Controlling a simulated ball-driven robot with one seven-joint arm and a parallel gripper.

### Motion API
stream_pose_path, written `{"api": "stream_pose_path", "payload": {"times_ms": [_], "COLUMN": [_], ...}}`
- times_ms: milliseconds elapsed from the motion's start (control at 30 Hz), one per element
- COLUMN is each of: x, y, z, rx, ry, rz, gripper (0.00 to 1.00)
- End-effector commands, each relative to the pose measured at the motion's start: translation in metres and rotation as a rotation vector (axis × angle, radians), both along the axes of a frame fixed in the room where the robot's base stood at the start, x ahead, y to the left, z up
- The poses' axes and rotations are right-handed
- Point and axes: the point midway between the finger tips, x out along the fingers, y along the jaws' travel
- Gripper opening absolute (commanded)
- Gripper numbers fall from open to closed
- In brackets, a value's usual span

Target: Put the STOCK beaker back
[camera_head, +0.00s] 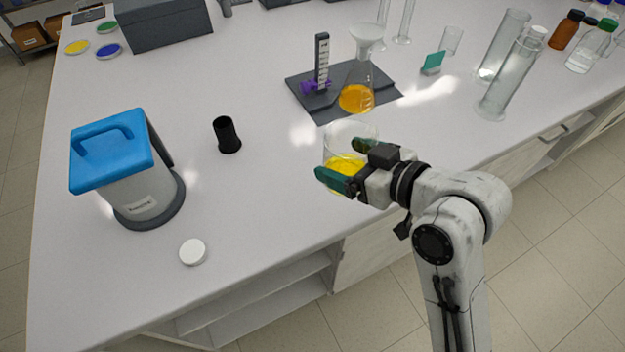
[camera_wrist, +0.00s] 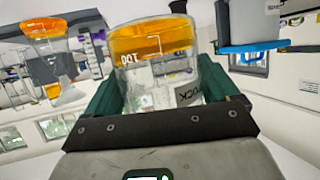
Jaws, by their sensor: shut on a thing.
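The STOCK beaker (camera_head: 350,133) is clear glass with yellow-orange liquid inside. My gripper (camera_head: 347,164) is shut on it, with a green finger on each side, near the front edge of the bench. In the wrist view the beaker (camera_wrist: 155,60) fills the middle between the green fingers (camera_wrist: 163,88). Its marking "100" and part of a dark-lettered label show, upside down. I cannot tell whether its base touches the bench, since my gripper hides the lower part.
Behind the beaker, a flask (camera_head: 357,92) with a funnel stands on a dark plate (camera_head: 388,95) beside a scale post (camera_head: 321,62). A black cup (camera_head: 227,135), blue-topped device (camera_head: 140,165) and white lid (camera_head: 193,252) stand left. Tall cylinders (camera_head: 507,80) stand right. Bench (camera_head: 270,190) is clear left of my gripper.

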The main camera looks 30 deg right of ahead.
Motion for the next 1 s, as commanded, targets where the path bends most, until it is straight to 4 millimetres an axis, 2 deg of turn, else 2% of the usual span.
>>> {"api": "stream_pose_path", "payload": {"times_ms": [33,167,300,500,733,900,1000], "x": [0.007,0.029,0.048,0.068,0.079,0.078,0.078], "y": [0.003,0.010,0.016,0.023,0.026,0.026,0.026], "z": [-0.008,-0.010,-0.035,-0.059,-0.073,-0.095,-0.102], "rx": [-0.002,0.000,-0.001,0.000,-0.001,-0.001,0.000], "ry": [-0.007,0.001,0.003,0.000,-0.001,0.001,-0.001], "rz": [0.001,0.001,0.001,0.000,-0.001,-0.002,-0.002], "gripper": [0.45,0.45,0.45,0.45,0.45,0.45,0.45]}}
